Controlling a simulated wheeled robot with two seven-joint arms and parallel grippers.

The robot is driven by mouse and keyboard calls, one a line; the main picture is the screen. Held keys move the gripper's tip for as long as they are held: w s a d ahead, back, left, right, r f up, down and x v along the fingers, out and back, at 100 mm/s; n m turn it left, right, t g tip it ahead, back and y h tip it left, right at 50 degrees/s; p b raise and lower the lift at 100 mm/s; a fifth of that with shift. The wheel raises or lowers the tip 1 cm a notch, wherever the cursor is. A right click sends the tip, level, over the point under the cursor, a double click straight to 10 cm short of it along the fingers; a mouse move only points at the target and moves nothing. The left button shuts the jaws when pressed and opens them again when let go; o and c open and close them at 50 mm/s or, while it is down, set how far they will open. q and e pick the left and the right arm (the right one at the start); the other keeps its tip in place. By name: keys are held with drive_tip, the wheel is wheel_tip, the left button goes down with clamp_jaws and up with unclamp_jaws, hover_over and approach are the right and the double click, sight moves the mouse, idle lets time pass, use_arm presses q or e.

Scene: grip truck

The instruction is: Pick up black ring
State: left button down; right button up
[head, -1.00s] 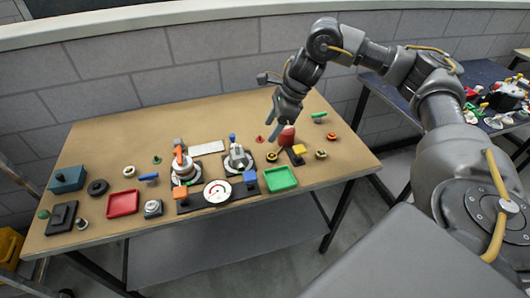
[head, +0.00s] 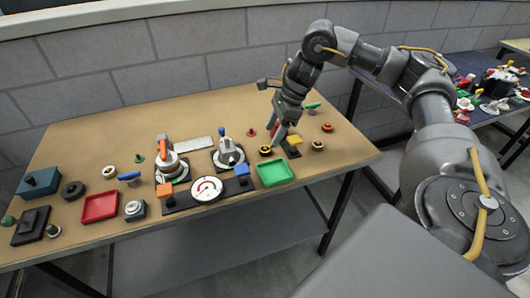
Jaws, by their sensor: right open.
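A plain black ring (head: 73,190) lies flat at the left end of the brown table, beside a teal box. A smaller black ring-like piece with a yellow centre (head: 265,150) sits on the right half, behind the green tray. My right gripper (head: 279,136) points down just above and behind this smaller piece, open, with nothing seen between its fingers. It partly hides a red cylinder (head: 275,127). I cannot tell whether the fingertips touch anything. My left gripper is not in view.
A green tray (head: 275,173), a block with a yellow top (head: 294,142) and small round knobs stand close to my right gripper. A dial panel (head: 206,190) and two lever fixtures fill the middle. A red tray (head: 100,207) is at left.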

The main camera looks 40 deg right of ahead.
sight(266, 148)
drive_tip(key=shift+x, duration=2.85)
drive_tip(key=shift+s+d, duration=0.1)
drive_tip(key=c, duration=1.1)
